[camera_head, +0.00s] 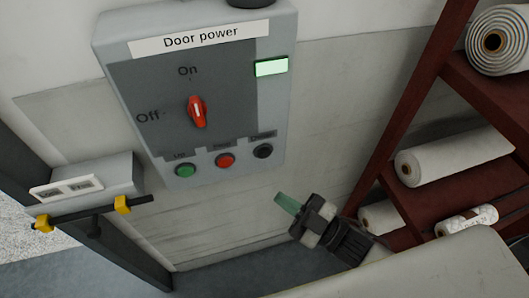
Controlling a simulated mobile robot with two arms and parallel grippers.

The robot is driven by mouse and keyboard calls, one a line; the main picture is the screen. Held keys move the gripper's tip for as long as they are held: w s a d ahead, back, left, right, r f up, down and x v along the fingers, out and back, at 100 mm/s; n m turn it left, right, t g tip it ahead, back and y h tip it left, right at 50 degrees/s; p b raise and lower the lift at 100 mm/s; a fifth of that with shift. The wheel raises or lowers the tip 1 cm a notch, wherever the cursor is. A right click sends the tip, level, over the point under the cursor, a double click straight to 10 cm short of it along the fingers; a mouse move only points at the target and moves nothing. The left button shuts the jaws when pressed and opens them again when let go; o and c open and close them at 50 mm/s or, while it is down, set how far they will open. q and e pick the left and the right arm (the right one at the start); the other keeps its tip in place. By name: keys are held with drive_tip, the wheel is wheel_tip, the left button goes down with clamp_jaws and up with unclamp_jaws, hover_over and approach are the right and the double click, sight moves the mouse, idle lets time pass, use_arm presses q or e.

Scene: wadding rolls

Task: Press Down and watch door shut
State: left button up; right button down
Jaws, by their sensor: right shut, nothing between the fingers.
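The grey control box (193,87) labelled "Door power" hangs on the wall, its red rotary knob (197,112) standing nearly upright below "On". Along its lower edge sit a green button (185,171), a red button (225,160) and a black button (263,151). The small label above the black button seems to read "Down". A green-white lamp (271,67) is lit at the upper right. My right gripper (288,204) is shut and empty, with greenish fingertips, below and right of the black button and apart from it. My left gripper is not in view. The door itself cannot be made out for certain.
A dark red rack (408,95) with wadding rolls (453,157) stands at the right. At the left, a small grey box (110,172) is on the wall, with a black bar (80,213) carrying yellow pieces in front. The wall below the control box is clear.

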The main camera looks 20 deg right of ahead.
sight(264, 152)
drive_tip(key=w+b, duration=0.1)
drive_tip(key=w, duration=0.7)
drive_tip(key=shift+w+a, duration=0.15)
drive_tip(key=shift+w, duration=0.2)
drive_tip(key=shift+w, duration=0.1)
idle(1.7)
drive_tip(key=shift+w, duration=0.35)
